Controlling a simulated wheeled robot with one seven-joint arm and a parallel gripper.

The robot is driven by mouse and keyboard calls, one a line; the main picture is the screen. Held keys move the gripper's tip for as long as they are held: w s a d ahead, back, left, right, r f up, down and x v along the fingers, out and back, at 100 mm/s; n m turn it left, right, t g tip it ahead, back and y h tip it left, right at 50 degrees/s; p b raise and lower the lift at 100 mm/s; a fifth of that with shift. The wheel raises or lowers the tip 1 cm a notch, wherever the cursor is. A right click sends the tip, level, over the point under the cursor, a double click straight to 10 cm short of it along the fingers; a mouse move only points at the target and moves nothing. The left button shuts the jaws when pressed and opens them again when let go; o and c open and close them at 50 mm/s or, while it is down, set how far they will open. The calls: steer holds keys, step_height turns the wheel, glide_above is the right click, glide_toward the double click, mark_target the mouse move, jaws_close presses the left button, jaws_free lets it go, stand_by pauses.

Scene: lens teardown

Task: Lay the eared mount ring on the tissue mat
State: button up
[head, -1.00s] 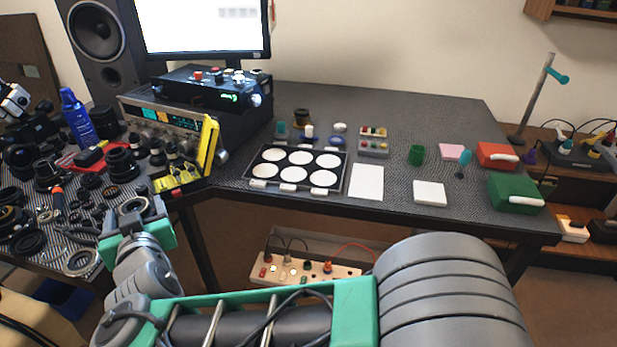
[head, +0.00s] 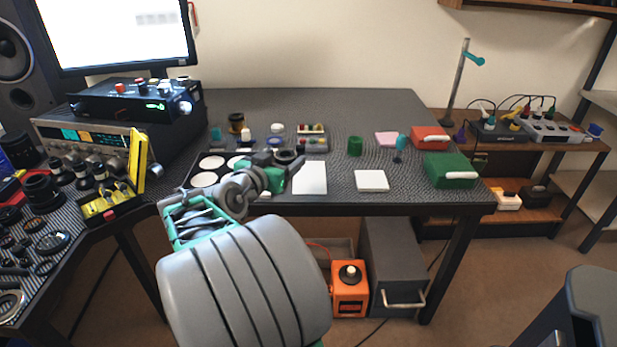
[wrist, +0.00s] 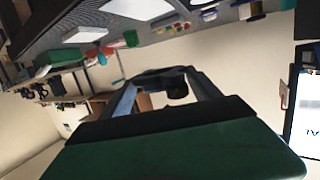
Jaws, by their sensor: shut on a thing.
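My gripper (head: 283,161) is shut on a dark ring, the eared mount ring (head: 289,156), at the right end of the reaching arm. In the wrist view the ring (wrist: 163,75) is a dark shape between the finger ends; its ears are hard to make out. A flat white sheet (head: 310,179), seemingly the tissue mat, lies on the dark bench just right of and below the gripper in the picture. The ring appears above the bench, apart from the sheet. The sheet seems to show in the wrist view too (wrist: 138,8).
A tray with white round wells (head: 203,180) is partly hidden behind my arm. A thicker white pad (head: 372,180) lies right of the sheet. A green cup (head: 355,146), a pink pad (head: 387,139), and red (head: 430,138) and green boxes (head: 449,170) stand farther right.

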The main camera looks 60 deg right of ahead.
steer(key=d+f, duration=0.1)
steer(key=d, duration=0.2)
steer(key=d+f, duration=0.2)
steer(key=d, duration=0.1)
steer(key=d+f+b, duration=0.1)
steer(key=d+f, duration=0.1)
steer(key=d, duration=0.1)
steer(key=shift+s+d+f, duration=0.1)
steer(key=shift+s, duration=0.05)
steer(key=b, duration=0.1)
glide_above(307, 179)
step_height(307, 179, down, 4)
steer(key=shift+f, duration=0.2)
steer(key=shift+f+b, duration=0.4)
steer(key=shift+f, duration=1.15)
steer(key=shift+f+b, duration=0.4)
steer(key=shift+b, duration=0.05)
steer(key=shift+f, duration=0.1)
